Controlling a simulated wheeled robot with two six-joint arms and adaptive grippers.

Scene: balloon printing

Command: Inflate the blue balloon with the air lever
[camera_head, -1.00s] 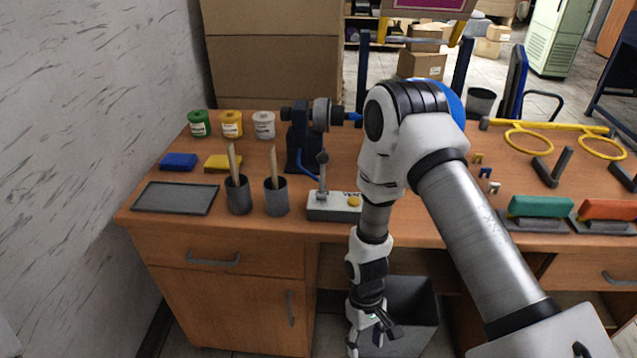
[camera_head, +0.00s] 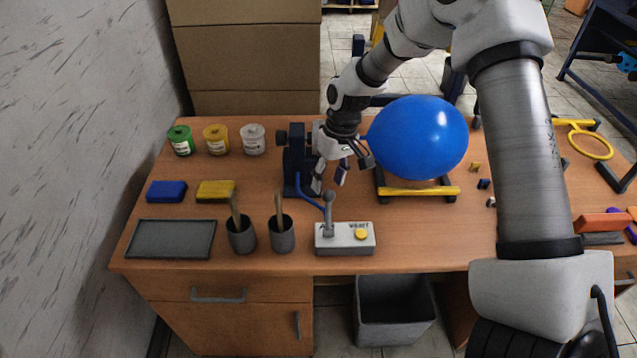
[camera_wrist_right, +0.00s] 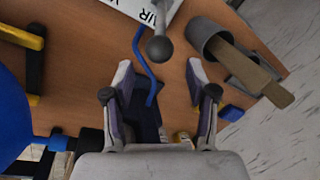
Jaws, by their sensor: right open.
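The blue balloon (camera_head: 418,137) is large and round, with its neck toward the dark blue inflator stand (camera_head: 293,165). It also shows at the left edge of the right wrist view (camera_wrist_right: 12,125). The air lever (camera_head: 328,212) stands upright on a light grey box (camera_head: 345,240) with a yellow button (camera_head: 361,234). Its round grey knob shows in the right wrist view (camera_wrist_right: 160,48). My right gripper (camera_head: 329,181) is open and empty, pointing down just behind the lever. In the wrist view the knob lies beyond the fingertips (camera_wrist_right: 161,72), apart from them. My left gripper is out of view.
Two dark cups (camera_head: 241,236) (camera_head: 282,235) with wooden-handled tools stand left of the lever box. Further left are a grey tray (camera_head: 171,240), blue (camera_head: 167,191) and yellow (camera_head: 216,191) blocks and paint jars (camera_head: 216,140). A bin (camera_head: 394,310) is below the front edge.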

